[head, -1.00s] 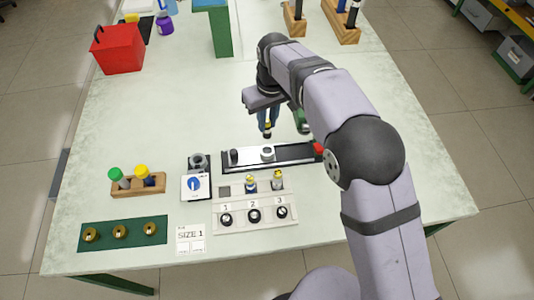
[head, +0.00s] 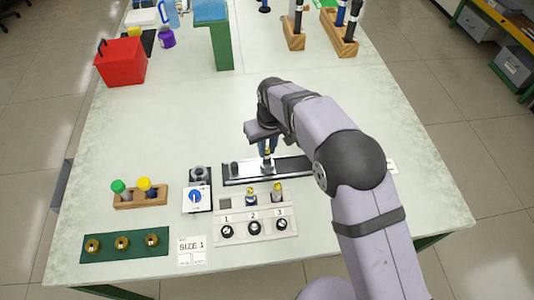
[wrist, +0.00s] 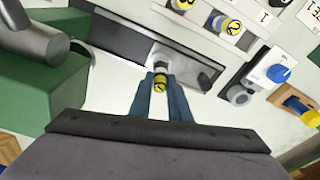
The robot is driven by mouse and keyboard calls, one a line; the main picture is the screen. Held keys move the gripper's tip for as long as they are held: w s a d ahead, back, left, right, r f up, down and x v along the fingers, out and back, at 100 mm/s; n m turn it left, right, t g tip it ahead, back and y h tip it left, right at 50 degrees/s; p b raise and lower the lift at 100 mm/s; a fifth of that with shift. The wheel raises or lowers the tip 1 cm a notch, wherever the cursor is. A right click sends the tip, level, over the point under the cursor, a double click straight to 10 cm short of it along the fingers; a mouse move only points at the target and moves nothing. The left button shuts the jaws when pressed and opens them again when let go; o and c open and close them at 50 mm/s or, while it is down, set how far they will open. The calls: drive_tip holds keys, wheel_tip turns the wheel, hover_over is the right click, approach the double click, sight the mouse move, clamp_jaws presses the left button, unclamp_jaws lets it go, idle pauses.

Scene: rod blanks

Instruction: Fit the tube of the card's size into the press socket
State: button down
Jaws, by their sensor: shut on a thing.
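My gripper (wrist: 160,92) is shut on a small tube (wrist: 160,80) with a yellow band and a dark mark that I cannot read surely. The press (head: 240,173) is a long dark rail with a pale plate. Its light socket (wrist: 161,60) shows just beyond the tube in the wrist view, and the tube's lower end is at or just above it; I cannot tell whether they touch. The card (head: 191,249) reads SIZE 1. The numbered rack (head: 255,226) has an empty place above 1, and yellow-marked tubes above 2 (head: 251,198) and 3 (head: 277,193).
A box with a blue dial (head: 196,198) stands left of the rack. A wooden block (head: 140,199) holds green- and yellow-topped pieces. A green mat (head: 123,245) carries brass rings. A red box (head: 120,62) and a green stand (head: 221,45) are farther back. The left middle table is clear.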

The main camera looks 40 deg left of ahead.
sight(267, 156)
drive_tip(key=shift+f+p, duration=0.65)
drive_tip(key=shift+f, duration=1.15)
drive_tip(key=shift+f, duration=0.2)
drive_tip(key=c, duration=1.7)
unclamp_jaws()
drive_tip(key=shift+o, duration=0.2)
wheel_tip(267, 156, up, 12)
drive_tip(key=d+b, duration=0.1)
drive_tip(key=b, duration=0.2)
drive_tip(key=shift+s+d+r, duration=0.15)
drive_tip(key=shift+s+r, duration=0.05)
drive_tip(key=shift+s, duration=0.15)
